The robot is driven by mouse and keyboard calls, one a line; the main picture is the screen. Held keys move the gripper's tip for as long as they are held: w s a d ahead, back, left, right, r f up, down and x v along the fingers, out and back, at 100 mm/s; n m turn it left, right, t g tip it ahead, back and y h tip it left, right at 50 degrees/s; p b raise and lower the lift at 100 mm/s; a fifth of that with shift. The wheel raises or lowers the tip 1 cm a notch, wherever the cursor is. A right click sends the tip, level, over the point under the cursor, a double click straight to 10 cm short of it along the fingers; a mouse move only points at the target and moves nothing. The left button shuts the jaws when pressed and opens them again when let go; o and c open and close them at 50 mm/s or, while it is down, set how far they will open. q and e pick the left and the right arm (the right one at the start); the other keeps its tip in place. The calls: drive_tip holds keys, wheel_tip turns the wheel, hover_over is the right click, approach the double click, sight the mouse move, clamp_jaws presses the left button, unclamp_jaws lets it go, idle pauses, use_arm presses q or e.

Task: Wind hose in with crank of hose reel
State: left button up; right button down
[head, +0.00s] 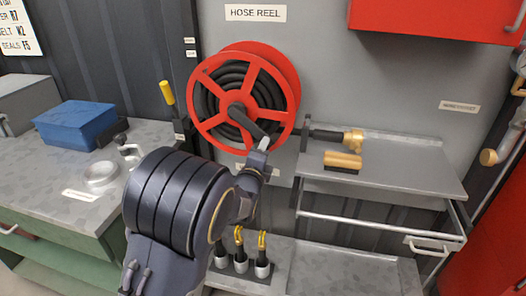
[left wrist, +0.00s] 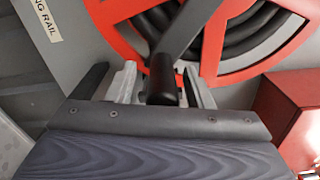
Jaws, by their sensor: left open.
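The red hose reel (head: 291,80) hangs on the grey wall panel, with black hose (head: 232,74) wound behind its spokes. Its dark crank (head: 241,114) runs from the hub down to the right. My left gripper (head: 264,146) is at the crank's outer end, in front of the reel's lower right. In the left wrist view the black crank handle (left wrist: 161,82) stands between the two open fingers of my left gripper (left wrist: 161,88), with a gap visible on each side. In the head view the gripper partly hides the handle. My right gripper is not in view.
A red cabinet (head: 430,18) hangs above. A blue box (head: 78,125) sits on the left bench. Several black, yellow-topped fittings (head: 240,255) stand below.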

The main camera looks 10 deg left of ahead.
use_arm(q)
drive_tip(key=s, duration=0.6)
drive_tip(key=shift+s, duration=0.3)
drive_tip(key=shift+a, duration=0.1)
drive_tip(key=s+a+f+n+g+p, duration=0.1)
drive_tip(key=s+a+f+n+g, duration=0.2)
drive_tip(key=s+a+n+g, duration=0.5)
drive_tip(key=s+d+r+n+g+h+p, duration=0.1)
drive_tip(key=s+d+n+g+h+p, duration=0.1)
drive_tip(key=s+n, duration=1.2)
drive_tip(key=s+g+h+p, duration=0.1)
drive_tip(key=s+g, duration=0.1)
drive_tip(key=s, duration=1)
drive_tip(key=shift+r+n, duration=0.3)
drive_tip(key=shift+r, duration=0.1)
